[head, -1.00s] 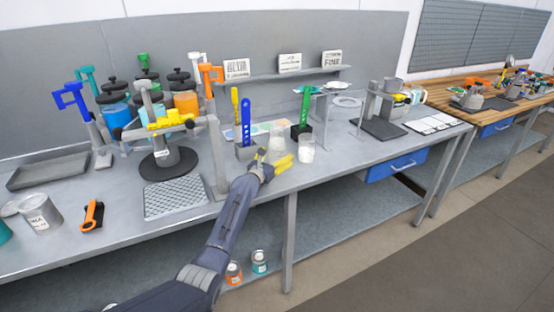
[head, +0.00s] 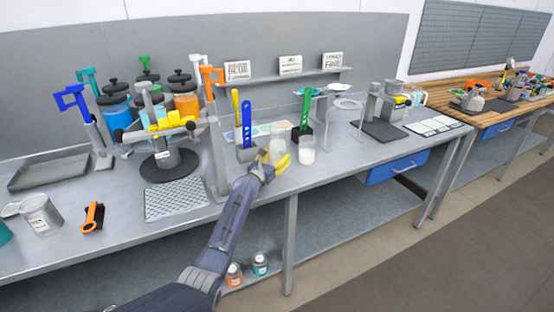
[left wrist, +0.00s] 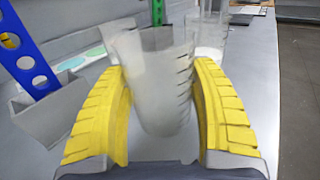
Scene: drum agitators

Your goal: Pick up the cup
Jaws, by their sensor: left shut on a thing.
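In the head view my left gripper (head: 276,162) has its yellow fingers at a clear translucent cup (head: 278,136) near the table's front edge. In the left wrist view the cup (left wrist: 160,85) stands roughly upright between the two yellow fingers, which are shut on its sides. Ridges or marks show down its right side. Whether its base is clear of the table is hard to tell. Another clear cup with white contents (head: 306,151) stands just to the right. My right gripper is not in view.
A grey holder with a blue perforated tool (head: 246,122) stands left of the cup. A green-handled tool (head: 305,108) in a black base stands behind. A grey post and stirring machine (head: 169,160) are further left. The table between the cups and the dark plate (head: 379,131) is mostly clear.

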